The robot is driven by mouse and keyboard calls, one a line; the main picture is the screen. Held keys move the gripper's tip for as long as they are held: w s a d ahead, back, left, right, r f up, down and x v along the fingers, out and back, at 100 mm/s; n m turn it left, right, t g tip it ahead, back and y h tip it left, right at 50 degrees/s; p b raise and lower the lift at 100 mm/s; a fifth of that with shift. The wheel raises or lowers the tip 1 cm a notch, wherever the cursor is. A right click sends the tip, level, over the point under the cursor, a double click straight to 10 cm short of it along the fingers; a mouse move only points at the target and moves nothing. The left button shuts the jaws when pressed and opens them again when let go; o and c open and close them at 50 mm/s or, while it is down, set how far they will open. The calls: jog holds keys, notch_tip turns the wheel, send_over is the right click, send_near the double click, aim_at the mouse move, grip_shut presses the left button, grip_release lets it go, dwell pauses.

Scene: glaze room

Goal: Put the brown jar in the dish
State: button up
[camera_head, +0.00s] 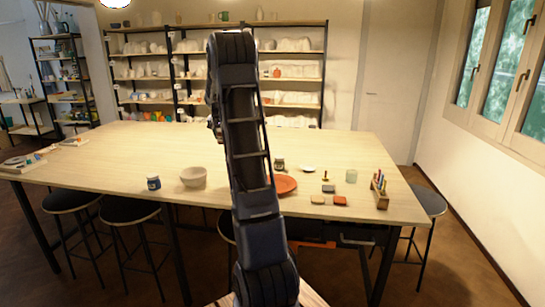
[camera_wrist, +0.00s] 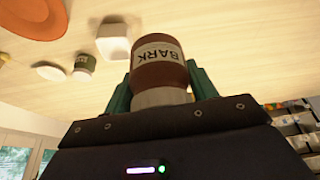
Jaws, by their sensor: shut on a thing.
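The brown jar (camera_wrist: 160,74), with a pale label reading BARK, is between the green fingers of my gripper (camera_wrist: 158,80) in the wrist view. The gripper is shut on it, and the jar appears held above the table. A white, squarish dish (camera_wrist: 114,42) sits on the table beside the jar in that view, apart from it. In the head view my arm hides the jar, the gripper and this white dish.
The table's left part is mostly clear.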

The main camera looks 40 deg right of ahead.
jog(key=s+d+m+g+h, duration=0.1)
jog(key=s+d+m, duration=0.15)
jog(key=d, duration=0.85)
jog(key=s+d+m, duration=0.2)
jog(key=s+d, duration=0.1)
jog(key=d, duration=0.8)
jog(key=m+g, duration=0.2)
jog(key=m, duration=0.1)
send_over(310, 167)
jog(key=a, duration=0.2)
jog(key=shift+h, duration=0.4)
jog(key=f, duration=1.8)
jog(key=shift+s+a, duration=0.1)
jog(key=shift+s, duration=0.3)
jog(key=shift+f, duration=0.55)
jog(key=o, duration=1.2)
jog(key=shift+c, duration=0.2)
jog(key=shift+r, duration=0.1)
jog(key=shift+r, duration=0.2)
jog(key=v, duration=1.2)
jog(key=shift+s+r+t, duration=0.25)
jog(key=shift+r+t, duration=0.05)
